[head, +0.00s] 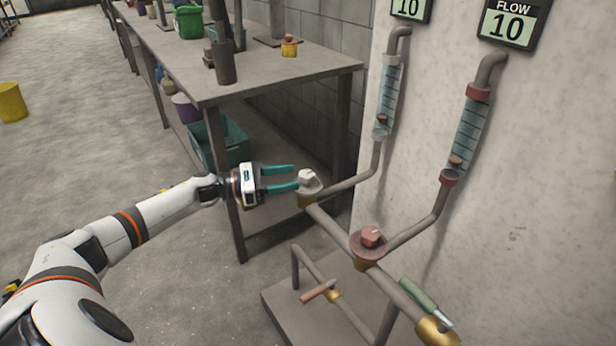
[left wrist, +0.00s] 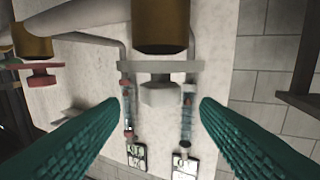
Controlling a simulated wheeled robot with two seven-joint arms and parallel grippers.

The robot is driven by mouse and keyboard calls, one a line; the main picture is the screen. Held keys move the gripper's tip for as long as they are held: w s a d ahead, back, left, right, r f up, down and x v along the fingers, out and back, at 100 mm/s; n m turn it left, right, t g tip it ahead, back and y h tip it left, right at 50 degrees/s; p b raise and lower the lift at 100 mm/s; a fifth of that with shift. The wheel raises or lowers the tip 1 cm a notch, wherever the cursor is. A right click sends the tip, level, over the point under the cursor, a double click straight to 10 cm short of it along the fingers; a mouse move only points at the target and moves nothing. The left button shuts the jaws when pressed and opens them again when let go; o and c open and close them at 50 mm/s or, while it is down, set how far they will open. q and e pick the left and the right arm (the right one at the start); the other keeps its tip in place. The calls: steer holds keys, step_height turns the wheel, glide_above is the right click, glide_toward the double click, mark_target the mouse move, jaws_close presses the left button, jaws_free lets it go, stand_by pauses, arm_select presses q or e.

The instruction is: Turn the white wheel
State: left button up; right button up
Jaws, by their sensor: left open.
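The white wheel (head: 308,180) is a small pale knob on a round flange at the left end of the pipe, above a brass collar. My left gripper (head: 295,177) is open, its two teal fingers pointing right at the wheel, with the tips close to its left side. In the left wrist view the white wheel (left wrist: 162,94) appears between and ahead of the spread fingers, under a brass fitting (left wrist: 160,25). I cannot tell whether a finger touches it. My right gripper is not in view.
A red wheel (head: 370,238) sits further along the pipe, with a green-handled lever (head: 418,297) beyond. Two flow tubes rise on the pale wall (head: 520,150). A workbench (head: 270,75) stands behind the gripper, with a teal crate (head: 226,143) below. The floor at left is mostly clear.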

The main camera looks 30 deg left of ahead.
mark_target(307, 174)
arm_select(q)
steer(key=x, duration=0.5)
steer(key=shift+w+d, duration=0.2)
steer(key=shift+w, duration=0.05)
steer(key=c, duration=1)
